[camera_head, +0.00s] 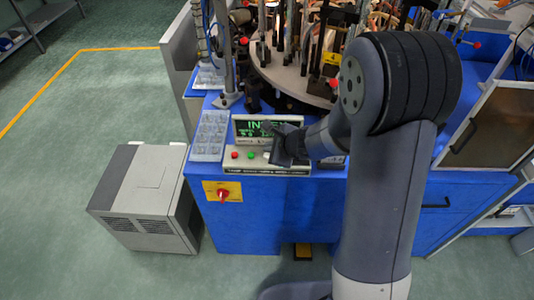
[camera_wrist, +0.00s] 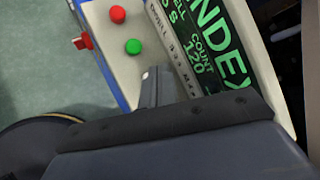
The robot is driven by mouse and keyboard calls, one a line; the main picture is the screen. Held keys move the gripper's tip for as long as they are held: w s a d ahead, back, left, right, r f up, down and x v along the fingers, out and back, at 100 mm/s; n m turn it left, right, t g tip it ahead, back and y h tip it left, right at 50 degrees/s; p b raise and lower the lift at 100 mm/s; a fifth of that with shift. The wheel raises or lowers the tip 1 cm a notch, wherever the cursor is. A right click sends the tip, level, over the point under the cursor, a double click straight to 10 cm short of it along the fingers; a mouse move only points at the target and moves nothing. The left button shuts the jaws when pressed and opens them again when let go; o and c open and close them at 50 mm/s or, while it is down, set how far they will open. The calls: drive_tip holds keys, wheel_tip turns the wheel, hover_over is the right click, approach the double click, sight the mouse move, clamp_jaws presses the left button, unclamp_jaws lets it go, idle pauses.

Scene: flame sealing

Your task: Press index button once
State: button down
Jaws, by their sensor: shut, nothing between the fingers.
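The button box (camera_head: 243,165) stands on the front edge of the blue machine, with a red button (camera_head: 235,155) and a green button (camera_head: 251,155) at its left. In the wrist view the red button (camera_wrist: 118,14) and green button (camera_wrist: 133,46) show on the box's pale face. A display (camera_head: 252,128) behind the box reads "INDEX" in green; it also shows in the wrist view (camera_wrist: 210,40). My gripper (camera_wrist: 151,77) is shut and empty, its tips over the box beside the green button. I cannot tell whether they touch the box. My gripper hides the box's right part.
A red rotary switch on a yellow plate (camera_head: 222,192) is on the machine's front. A round turntable (camera_head: 290,75) with upright fixtures stands behind the display. A grey cabinet (camera_head: 148,195) stands on the floor at left.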

drive_tip(key=shift+r, duration=0.15)
wheel_tip(320, 180, up, 5)
drive_tip(key=p, duration=0.4)
drive_tip(key=shift+f, duration=0.25)
idle(0.6)
wheel_tip(320, 180, down, 3)
drive_tip(key=shift+r+b, duration=0.2)
drive_tip(key=shift+b, duration=0.95)
drive_tip(key=shift+r+p, duration=0.4)
drive_tip(key=shift+p, duration=0.25)
drive_tip(key=shift+r+p, duration=0.1)
drive_tip(key=shift+p, duration=0.85)
wheel_tip(320, 180, up, 6)
drive_tip(key=p, duration=0.3)
drive_tip(key=shift+f+p, duration=0.2)
drive_tip(key=shift+p, duration=0.2)
